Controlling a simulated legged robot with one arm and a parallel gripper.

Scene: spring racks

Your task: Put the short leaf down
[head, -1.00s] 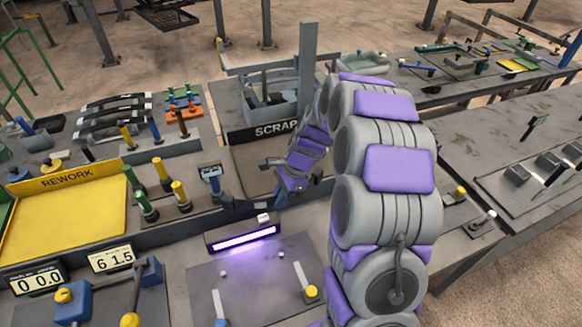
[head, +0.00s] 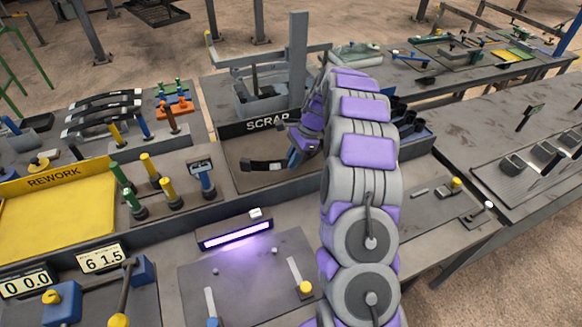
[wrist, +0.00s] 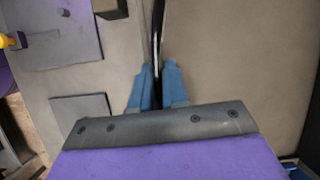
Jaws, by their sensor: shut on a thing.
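My gripper (head: 297,156) is in front of the SCRAP sign in the head view. I cannot tell whether the leaf touches the surface. In the wrist view the two blue fingers (wrist: 158,90) close on the leaf (wrist: 157,35), seen edge-on as a thin dark strip.
A rack with several dark leaves (head: 104,112) and the yellow REWORK tray (head: 45,215) are at left. Several colored-handled posts (head: 153,168) and a lit bar (head: 236,235) are nearer.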

